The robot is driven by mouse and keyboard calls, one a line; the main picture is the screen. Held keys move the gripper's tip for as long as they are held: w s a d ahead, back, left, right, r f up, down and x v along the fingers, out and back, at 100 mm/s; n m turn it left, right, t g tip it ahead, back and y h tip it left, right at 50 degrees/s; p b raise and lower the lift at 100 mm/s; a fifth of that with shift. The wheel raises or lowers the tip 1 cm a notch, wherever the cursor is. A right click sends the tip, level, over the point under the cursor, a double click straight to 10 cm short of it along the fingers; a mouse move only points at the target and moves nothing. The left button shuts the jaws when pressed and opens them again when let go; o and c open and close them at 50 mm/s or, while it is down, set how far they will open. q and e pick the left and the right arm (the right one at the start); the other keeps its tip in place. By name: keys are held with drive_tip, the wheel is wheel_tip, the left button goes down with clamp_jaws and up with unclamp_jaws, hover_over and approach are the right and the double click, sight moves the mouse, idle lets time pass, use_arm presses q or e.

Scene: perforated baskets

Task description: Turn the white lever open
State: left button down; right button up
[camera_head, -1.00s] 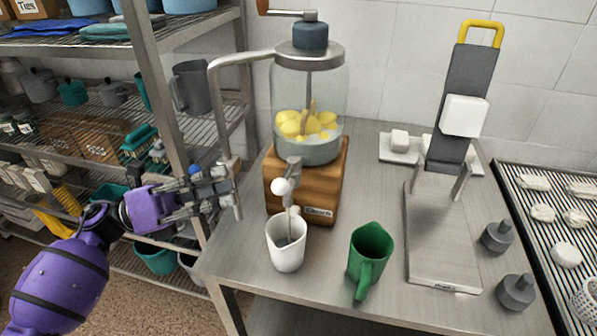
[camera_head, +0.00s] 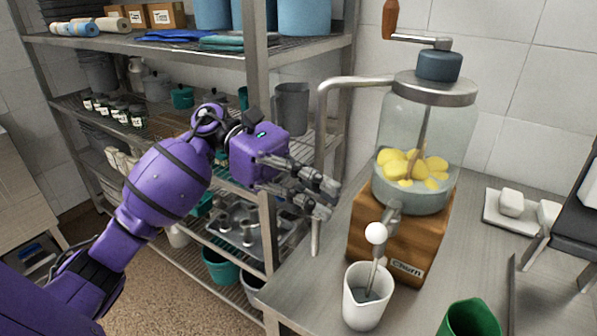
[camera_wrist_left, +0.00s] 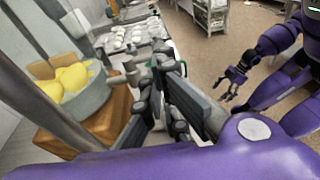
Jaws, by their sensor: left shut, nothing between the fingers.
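The white lever (camera_head: 376,233), a round white knob, sits at the spigot on the front of the wooden churn base (camera_head: 413,225). A metal rod shows below the knob, reaching into a white pitcher (camera_head: 366,314). My left gripper (camera_head: 328,200) is shut and empty, left of the churn and a short way from the lever, not touching it. Its dark fingers show large in the left wrist view (camera_wrist_left: 165,85), beside the churn; I cannot make out the lever there. My right gripper (camera_wrist_left: 234,82) hangs away at the right of the left wrist view, too small to read its jaws.
A glass jar (camera_head: 425,120) with yellow lumps stands on the base, with a bent metal pipe (camera_head: 319,120) at its left. A green pitcher (camera_head: 470,319) stands right of the white one. A wire shelf (camera_head: 258,130) rises behind my left arm.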

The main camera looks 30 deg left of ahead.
sight(372, 224)
use_arm(q)
drive_tip(key=p+x, duration=0.1)
drive_tip(key=x, duration=0.4)
drive_tip(key=shift+s+d+f, duration=0.1)
drive_tip(key=shift+d, duration=0.35)
drive_tip(key=shift+f, duration=0.1)
